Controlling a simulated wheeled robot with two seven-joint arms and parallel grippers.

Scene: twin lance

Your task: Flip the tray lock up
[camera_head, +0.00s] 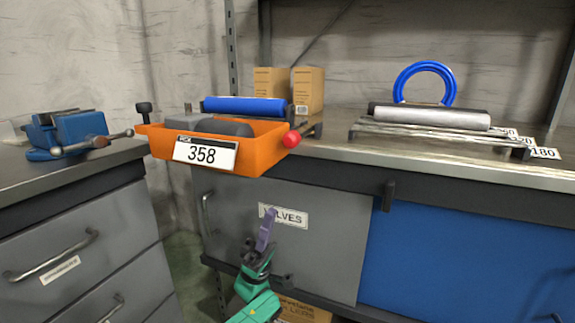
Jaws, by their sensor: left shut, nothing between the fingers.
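An orange tray (262,157) with a "358" label (205,152) sits at the bench edge and juts out over the gap between the two benches. It holds dark grey objects (220,126). A red ball knob (291,139) is at its right front corner, and a black knob (145,108) stands up at its left end. I cannot tell which part is the tray lock. My left gripper (266,229), with purple fingers on a green wrist, is shut and empty. It is below the tray, in front of the "VALVES" label (292,217). My right gripper is not in view.
A blue vise (72,132) stands on the left bench. A blue roller (245,106), cardboard boxes (308,88) and a rack with a silver cylinder (430,117) and blue ring (424,68) are on the main bench. A black handle (388,196) sticks out below the bench edge.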

